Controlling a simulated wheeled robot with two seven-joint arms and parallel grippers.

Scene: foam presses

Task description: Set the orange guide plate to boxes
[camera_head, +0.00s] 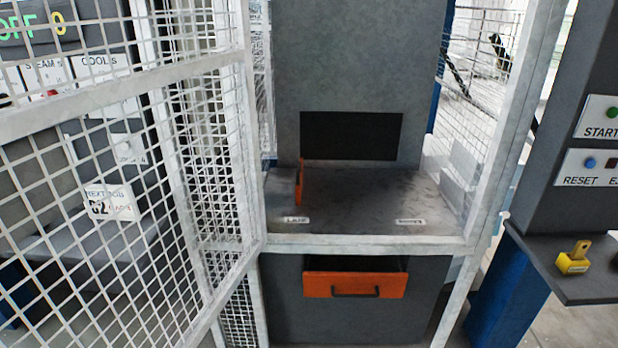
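The orange guide plate (299,184) stands upright on the grey press bed (365,195). It is at the bed's left side, behind the small left label (296,220). A second small label (410,222) is at the bed's front right, and the plate is well away from it. Both labels are too small to read surely. Neither of my grippers is in view, and nothing is touching the plate.
A white mesh fence (120,180) stands at the left, and a white frame post (505,120) at the right. Below the bed is an orange-fronted drawer (355,291), slightly open. A yellow object (573,260) lies on the right shelf (590,285), under START and RESET buttons.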

